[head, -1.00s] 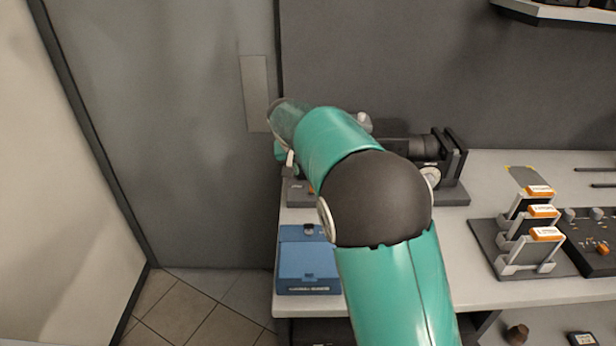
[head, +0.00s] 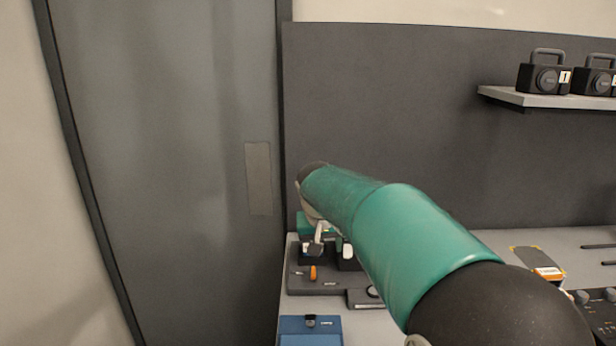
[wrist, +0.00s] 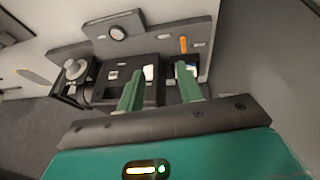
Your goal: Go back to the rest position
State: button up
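My gripper (wrist: 160,70) is open in the wrist view, its two green fingers apart with nothing seen held between them. It hangs over a dark grey device (wrist: 150,45) with black blocks, an orange lever (wrist: 183,44) and a round knob. Whether the fingertips touch the device is unclear. In the head view my teal arm reaches left to this device (head: 325,285) at the bench's left end. The arm hides part of the device, and the gripper is only partly visible there.
A blue case (head: 311,330) lies at the bench's front left. An orange-labelled item (head: 547,273) and a dark knob panel (head: 600,308) are at the right. A shelf (head: 545,99) holds black handled boxes (head: 545,76). A grey door (head: 180,160) stands at left.

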jog(key=s+d+r+y, duration=0.15)
jog(key=s+d, duration=0.25)
jog(key=s, duration=0.4)
jog(key=s+d+r+h, duration=0.1)
jog(key=s+d+r, duration=0.1)
jog(key=s+d, duration=0.35)
jog(key=s+d+f, duration=0.1)
jog(key=s+f, duration=0.1)
jog(key=s, duration=0.7)
jog(key=s+d+f+t, duration=0.1)
jog(key=s+f, duration=0.2)
jog(key=s, duration=0.6)
jog(key=shift+s+y, duration=0.3)
jog(key=shift+y, duration=0.15)
